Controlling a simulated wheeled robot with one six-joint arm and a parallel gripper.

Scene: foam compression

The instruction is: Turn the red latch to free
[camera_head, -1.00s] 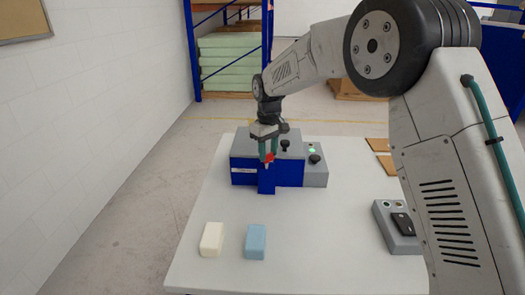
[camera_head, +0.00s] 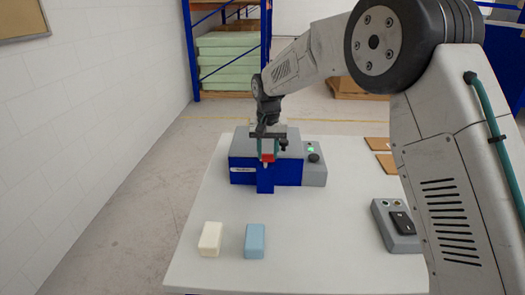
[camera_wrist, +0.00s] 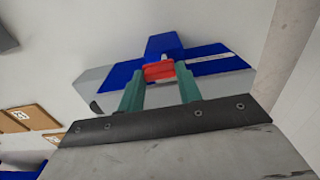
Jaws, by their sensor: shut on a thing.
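The red latch (camera_head: 267,158) sits at the front of the blue and grey machine (camera_head: 240,172), above a blue block that juts forward. In the wrist view the latch (camera_wrist: 159,71) lies between my two green fingertips. My gripper (camera_head: 267,153) comes down from above and is shut on the latch. The fingers hide part of the latch's sides. In the wrist view the gripper (camera_wrist: 159,78) has one finger on each side of the red piece.
A white block (camera_head: 210,239) and a light blue block (camera_head: 255,241) stand on the table's (camera_head: 310,240) front left. A grey control box (camera_head: 397,226) sits at the right. A green light (camera_head: 311,150) glows on the machine's right panel. The front middle of the table is clear.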

